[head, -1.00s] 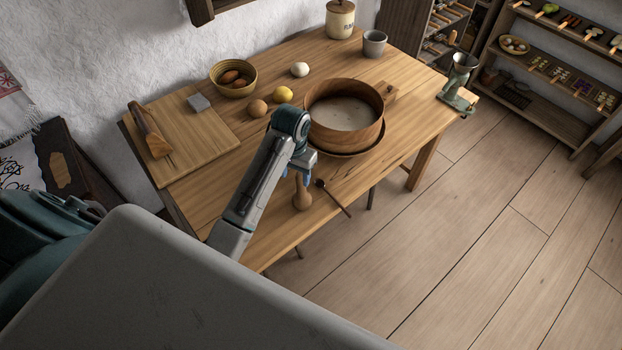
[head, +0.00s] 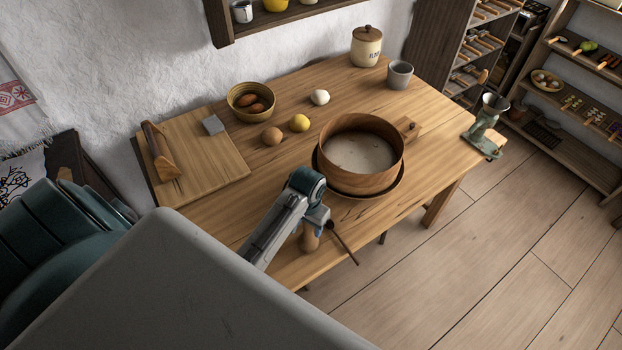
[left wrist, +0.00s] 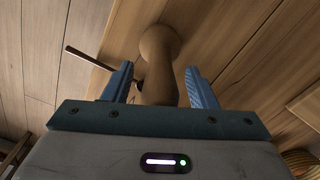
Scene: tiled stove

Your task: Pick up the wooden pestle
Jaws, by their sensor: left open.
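The wooden pestle (head: 309,240) stands near the front edge of the table, partly hidden by my left arm in the head view. In the left wrist view the pestle (left wrist: 158,62) lies between the two blue fingers, its rounded end farther out. My left gripper (left wrist: 160,85) is open, with one finger on each side of the pestle and a gap showing beside it. In the head view my left gripper (head: 316,219) is at the pestle's upper part, its fingers mostly hidden. My right gripper is not in view.
A thin dark-headed stick (head: 344,245) lies right beside the pestle and over the table edge. A large round sieve (head: 388,179) stands just behind.

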